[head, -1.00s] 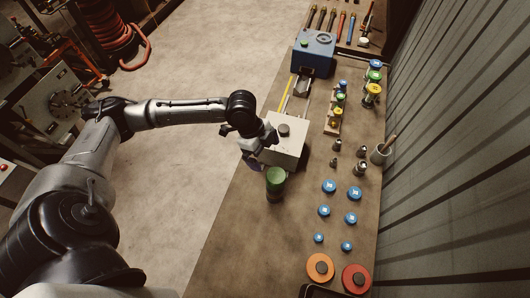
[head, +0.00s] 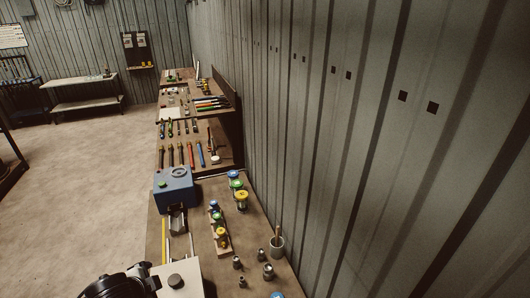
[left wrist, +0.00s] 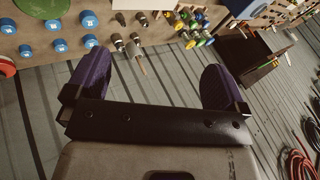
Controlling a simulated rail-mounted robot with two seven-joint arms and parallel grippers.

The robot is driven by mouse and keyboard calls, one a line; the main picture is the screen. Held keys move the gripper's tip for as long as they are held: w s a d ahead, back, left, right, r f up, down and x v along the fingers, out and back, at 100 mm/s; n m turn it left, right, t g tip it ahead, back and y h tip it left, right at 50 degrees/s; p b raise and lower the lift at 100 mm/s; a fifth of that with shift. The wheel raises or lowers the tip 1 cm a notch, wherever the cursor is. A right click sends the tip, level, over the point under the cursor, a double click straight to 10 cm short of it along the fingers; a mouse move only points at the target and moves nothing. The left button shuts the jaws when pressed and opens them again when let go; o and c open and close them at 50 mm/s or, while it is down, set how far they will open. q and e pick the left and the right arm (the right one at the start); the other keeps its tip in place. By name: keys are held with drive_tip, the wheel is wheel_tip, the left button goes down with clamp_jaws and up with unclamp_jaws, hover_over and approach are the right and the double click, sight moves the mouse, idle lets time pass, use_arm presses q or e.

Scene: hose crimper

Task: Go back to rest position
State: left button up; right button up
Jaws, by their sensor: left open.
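My left gripper (left wrist: 152,72) shows in the left wrist view with its two purple fingers wide apart and nothing between them. Beyond the fingers are the bench and its small parts, apart from the gripper. In the head view only a black part of my left arm shows at the bottom left edge, beside the pale box (head: 188,284) on the bench. The left fingers are not visible there. My right gripper is in neither view.
The bench (head: 205,268) runs along the corrugated wall (head: 350,130). It carries a blue machine (head: 173,190), several coloured spools (head: 236,188), metal fittings (head: 268,270) and a cup (head: 277,246). Hand tools lie farther back. The floor (head: 80,190) left of the bench is open.

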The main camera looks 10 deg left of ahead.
use_arm(q)
drive_tip(key=s+d+r+n+t+p, duration=0.25)
drive_tip(key=s+d+n, duration=0.2)
drive_tip(key=d, duration=0.25)
drive_tip(key=s+d+f+n+g+p, duration=0.1)
drive_tip(key=s+d+f+g, duration=0.1)
drive_tip(key=s, duration=0.4)
drive_tip(key=s+d+f+n+g+h+p, duration=0.1)
drive_tip(key=s+d+f+p, duration=0.1)
drive_tip(key=s+f, duration=0.3)
drive_tip(key=s+d+f+n+g+p, duration=0.1)
drive_tip(key=s+f, duration=0.3)
drive_tip(key=s, duration=0.5)
drive_tip(key=shift+d+g+h+p, duration=0.4)
drive_tip(key=shift+d+g, duration=0.3)
drive_tip(key=shift+g, duration=0.15)
